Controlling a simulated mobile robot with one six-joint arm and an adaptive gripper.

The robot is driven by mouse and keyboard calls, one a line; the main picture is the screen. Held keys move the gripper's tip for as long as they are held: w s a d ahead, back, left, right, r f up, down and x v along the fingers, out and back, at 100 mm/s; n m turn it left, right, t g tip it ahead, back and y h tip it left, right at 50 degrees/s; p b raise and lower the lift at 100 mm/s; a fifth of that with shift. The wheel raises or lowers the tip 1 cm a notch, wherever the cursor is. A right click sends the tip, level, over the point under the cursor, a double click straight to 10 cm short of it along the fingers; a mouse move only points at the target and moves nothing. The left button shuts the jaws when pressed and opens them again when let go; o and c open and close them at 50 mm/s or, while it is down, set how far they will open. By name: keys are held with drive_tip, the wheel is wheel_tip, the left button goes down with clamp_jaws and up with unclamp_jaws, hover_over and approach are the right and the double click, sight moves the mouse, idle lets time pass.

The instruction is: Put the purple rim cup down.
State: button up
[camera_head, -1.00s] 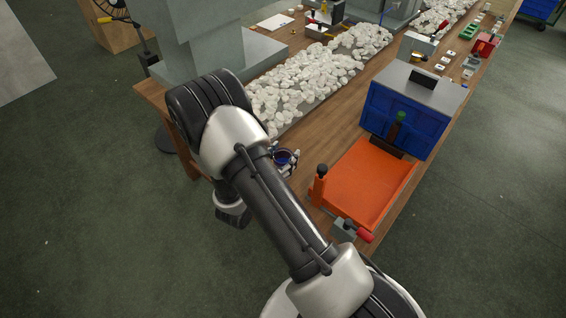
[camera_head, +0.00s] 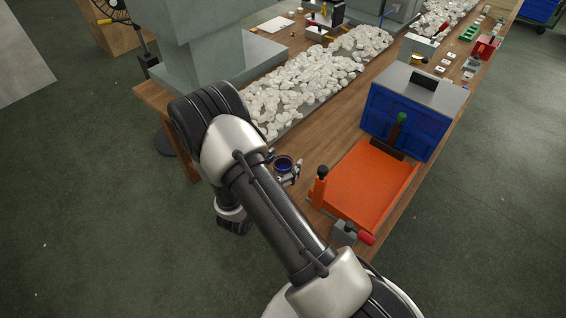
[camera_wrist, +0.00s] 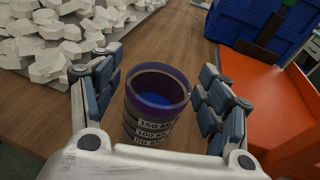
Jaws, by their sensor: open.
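My gripper (camera_wrist: 148,88) is open, with one finger on each side of the cup. A gap shows on the left side; the right finger is close to the rim, and I cannot tell whether it touches. In the head view my gripper (camera_head: 285,178) is partly hidden behind my arm.
An orange tray (camera_head: 372,187) with upright posts lies right of the cup. A blue bin (camera_head: 400,120) stands behind it. White lumpy pieces (camera_head: 300,85) cover a strip at the back left. Bare wooden bench (camera_head: 325,135) lies between them.

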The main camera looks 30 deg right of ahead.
drive_tip(key=shift+s+a+r, duration=0.1)
drive_tip(key=shift+a+r, duration=0.1)
drive_tip(key=p+v, duration=0.3)
drive_tip(key=v, duration=0.8)
drive_tip(key=s+d+r+m+g+y, duration=0.25)
drive_tip(key=s+r+m+g, duration=0.3)
drive_tip(key=r+m, duration=0.3)
drive_tip(key=s+d+r+m+g+y, duration=0.1)
drive_tip(key=s+d+r+m+g, duration=0.25)
drive_tip(key=s+r+m, duration=0.45)
drive_tip(key=s+a+r+m+t+y, duration=0.5)
drive_tip(key=a+r+m+y, duration=0.3)
drive_tip(key=a+r+y, duration=0.2)
drive_tip(key=shift+s+a+r, duration=0.55)
drive_tip(key=shift+s, duration=0.3)
